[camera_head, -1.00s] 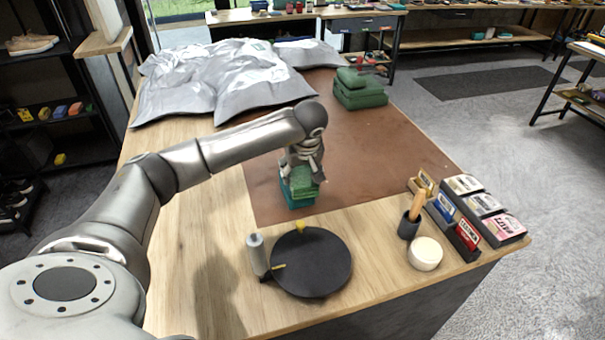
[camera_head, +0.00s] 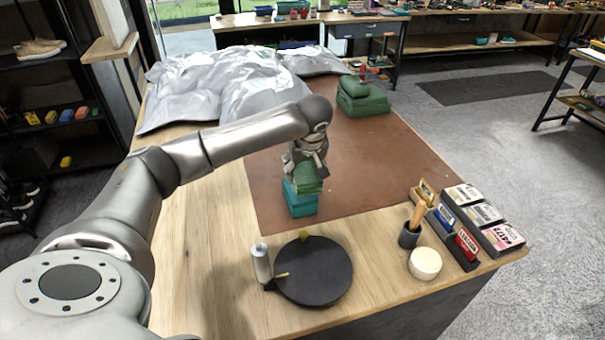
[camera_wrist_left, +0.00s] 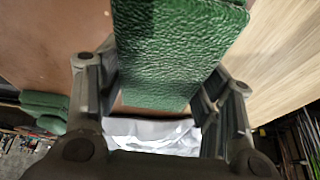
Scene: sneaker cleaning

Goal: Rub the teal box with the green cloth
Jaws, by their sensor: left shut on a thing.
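My left gripper (camera_head: 308,168) points down and is shut on the green cloth (camera_head: 309,184), a thick, folded-looking pad. The teal box (camera_head: 303,207) stands on the brown mat near its front left part, directly under the cloth. The cloth covers part of its top, and I cannot tell whether they touch. In the left wrist view the textured green cloth (camera_wrist_left: 175,50) sits between the two fingers and hides the teal box. My right gripper is not in view.
A round black plate (camera_head: 315,278) and a grey cylinder (camera_head: 261,263) are in front. A brush cup (camera_head: 409,237), white round tub (camera_head: 425,263) and card boxes (camera_head: 466,243) stand right. Green stacked things (camera_head: 362,103) and a silver sheet (camera_head: 215,85) lie behind. The mat's right side is clear.

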